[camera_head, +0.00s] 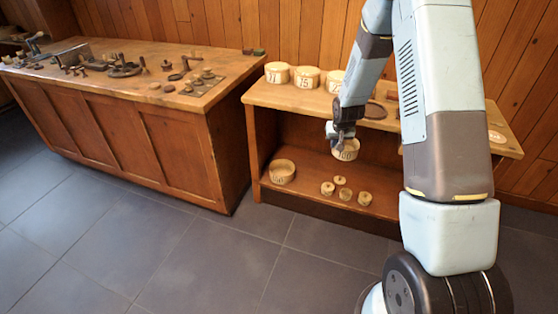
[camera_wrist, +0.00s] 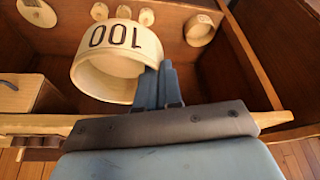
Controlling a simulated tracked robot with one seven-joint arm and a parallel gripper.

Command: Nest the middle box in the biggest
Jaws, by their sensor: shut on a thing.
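A round, pale wooden box marked 100 (camera_head: 346,150) hangs in my gripper (camera_head: 340,133), above the lower shelf of the open-fronted unit. In the wrist view this box (camera_wrist: 117,55) is large, hollow and open toward the camera, with its rim by the blue fingers (camera_wrist: 160,88), which are shut on its wall. Another round open box (camera_head: 282,172) stands on the lower shelf at the left end, apart from the held one; it also shows in the wrist view (camera_wrist: 200,30). Its marking is too small to read. I cannot tell which box is the biggest.
Several small spools (camera_head: 344,194) stand on the lower shelf, right of the standing box. Several marked round containers (camera_head: 307,77) line the upper shelf (camera_head: 275,95), which overhangs the lower one. A workbench (camera_head: 150,72) with tools stands left. My arm hides the unit's right part.

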